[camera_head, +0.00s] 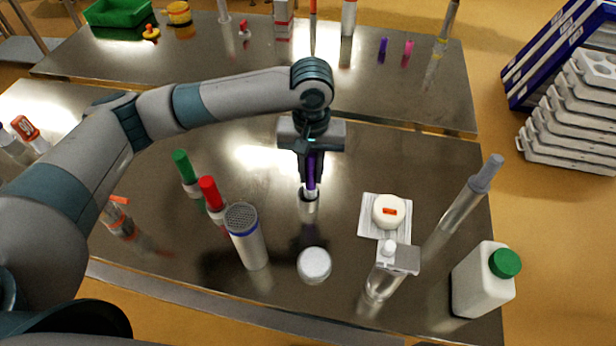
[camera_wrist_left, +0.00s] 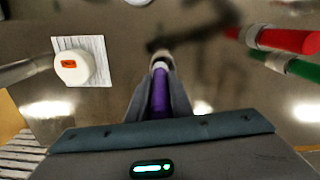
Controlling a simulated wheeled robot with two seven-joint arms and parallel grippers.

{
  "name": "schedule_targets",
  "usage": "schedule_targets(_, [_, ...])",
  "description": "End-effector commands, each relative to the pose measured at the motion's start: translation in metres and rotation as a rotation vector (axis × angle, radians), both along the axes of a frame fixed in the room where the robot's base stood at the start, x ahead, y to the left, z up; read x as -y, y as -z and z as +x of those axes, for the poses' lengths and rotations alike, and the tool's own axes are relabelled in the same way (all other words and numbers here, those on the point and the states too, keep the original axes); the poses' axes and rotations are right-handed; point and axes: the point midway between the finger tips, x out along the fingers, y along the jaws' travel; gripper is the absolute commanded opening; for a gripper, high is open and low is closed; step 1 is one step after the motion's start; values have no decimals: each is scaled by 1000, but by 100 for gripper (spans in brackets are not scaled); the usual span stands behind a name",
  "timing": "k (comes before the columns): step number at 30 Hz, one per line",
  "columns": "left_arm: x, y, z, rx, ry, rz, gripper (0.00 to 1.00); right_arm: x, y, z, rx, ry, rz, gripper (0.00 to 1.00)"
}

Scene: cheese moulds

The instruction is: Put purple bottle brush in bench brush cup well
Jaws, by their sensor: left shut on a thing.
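The purple bottle brush (camera_head: 311,172) hangs upright in my left gripper (camera_head: 310,152), and its pale lower end is at the mouth of a small metal cup (camera_head: 308,208) on the near bench. I cannot tell how far inside the cup the brush end is. In the left wrist view the purple brush (camera_wrist_left: 160,98) lies between the two fingers of my left gripper (camera_wrist_left: 160,88), its pale end away from me against the cup's rim. My left gripper is shut on the brush. My right gripper is not in view.
Green (camera_head: 182,165) and red (camera_head: 209,192) brushes stand to the left, beside a shaker with a perforated lid (camera_head: 241,217). A white round lid (camera_head: 314,264) is in front. A white cheese (camera_head: 388,211), pump bottle (camera_head: 384,275) and green-capped jug (camera_head: 483,283) are to the right.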

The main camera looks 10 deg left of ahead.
Motion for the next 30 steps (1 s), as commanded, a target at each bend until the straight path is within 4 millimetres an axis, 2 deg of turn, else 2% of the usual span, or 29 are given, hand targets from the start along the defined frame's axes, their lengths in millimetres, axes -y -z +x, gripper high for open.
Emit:
schedule_targets(3, [-6,3,1,0,1,0,0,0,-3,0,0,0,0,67])
schedule_targets(14, [-6,5,1,-1,1,0,0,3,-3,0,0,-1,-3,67])
schedule_targets(24, [-6,39,0,-1,0,1,0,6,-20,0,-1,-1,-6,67])
schedule_targets(30, [-6,45,0,0,2,0,0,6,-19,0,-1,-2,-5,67])
